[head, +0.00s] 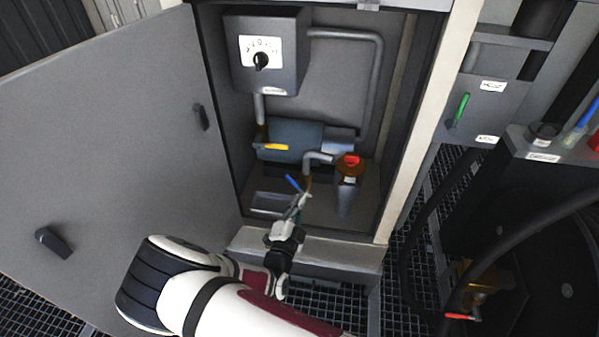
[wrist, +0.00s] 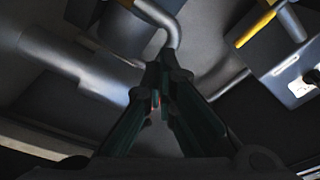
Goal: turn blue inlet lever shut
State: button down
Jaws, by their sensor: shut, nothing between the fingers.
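The blue inlet lever (head: 293,183) is a short bar inside the open cabinet, low in the middle. It slants from upper left to lower right, below a bent grey pipe (head: 317,156). My gripper (head: 304,198) is shut and empty, with its tips at the lever's lower right end. I cannot tell whether they touch it. In the wrist view the dark green fingers (wrist: 167,65) meet at their tips in front of a curved grey pipe (wrist: 165,22). The blue lever does not show clearly there, and the fingers may hide it.
A yellow lever (head: 276,147) sits on the blue-grey unit behind. A switch box (head: 268,55) hangs above. The open door (head: 100,150) fills the left, and the cabinet's right frame (head: 418,125) bounds the other side.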

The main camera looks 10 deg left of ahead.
aim_at(295, 185)
jog(key=w+a+f+b, duration=0.1)
jog(key=w+b, duration=0.2)
jog(key=w, duration=0.5)
jog(key=shift+w+a+f+b, duration=0.2)
jog(key=shift+w+f+b, duration=0.1)
jog(key=shift+w+b, duration=0.1)
dwell(0.4)
